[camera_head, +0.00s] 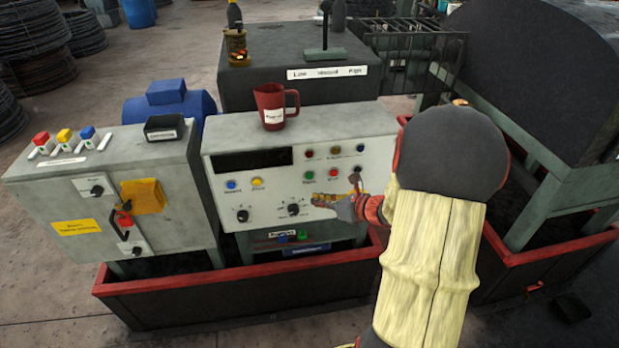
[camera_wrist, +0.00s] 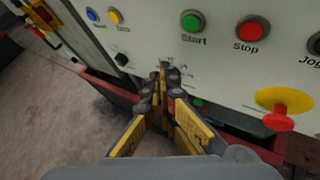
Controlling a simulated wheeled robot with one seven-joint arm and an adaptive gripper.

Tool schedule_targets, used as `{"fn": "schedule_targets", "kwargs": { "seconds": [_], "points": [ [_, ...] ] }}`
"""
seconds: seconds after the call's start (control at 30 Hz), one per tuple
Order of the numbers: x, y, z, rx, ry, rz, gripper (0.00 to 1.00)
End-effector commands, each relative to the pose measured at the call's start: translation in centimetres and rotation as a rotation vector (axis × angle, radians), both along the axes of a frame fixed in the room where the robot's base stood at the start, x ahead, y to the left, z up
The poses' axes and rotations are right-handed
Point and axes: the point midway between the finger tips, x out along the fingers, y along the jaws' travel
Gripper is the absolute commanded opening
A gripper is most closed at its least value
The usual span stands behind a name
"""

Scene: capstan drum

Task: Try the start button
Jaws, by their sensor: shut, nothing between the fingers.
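The green start button (camera_wrist: 193,21), labelled "Start", is on the grey control panel in the wrist view. It also shows in the head view (camera_head: 309,175). The red stop button (camera_wrist: 250,29) is just right of it. My gripper (camera_wrist: 163,72) is shut and empty, its fingertips below and a little left of the start button, over or near a rotary knob. In the head view, my gripper (camera_head: 316,199) is in front of the lower right of the panel, beside a black rotary knob (camera_head: 294,209). I cannot tell whether the fingertips touch the panel.
A yellow-and-red mushroom button (camera_wrist: 280,108) sticks out right of my gripper. A dark red mug (camera_head: 270,108) stands on top of the panel housing. A red-rimmed tray (camera_head: 240,272) runs below. A grey cabinet (camera_head: 60,195) with a padlocked switch stands at left.

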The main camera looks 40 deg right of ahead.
Motion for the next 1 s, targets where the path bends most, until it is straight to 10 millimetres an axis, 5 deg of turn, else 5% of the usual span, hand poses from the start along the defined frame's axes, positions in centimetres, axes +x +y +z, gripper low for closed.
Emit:
{"fn": "schedule_targets", "kwargs": {
  "seconds": [0.5, 1.0],
  "points": [
    [5.1, -3.0, -0.1, 0.0, 0.002, 0.001, 0.0],
    [5.6, -3.4, 0.0, 0.0, 0.001, 0.001, 0.0]
  ]
}}
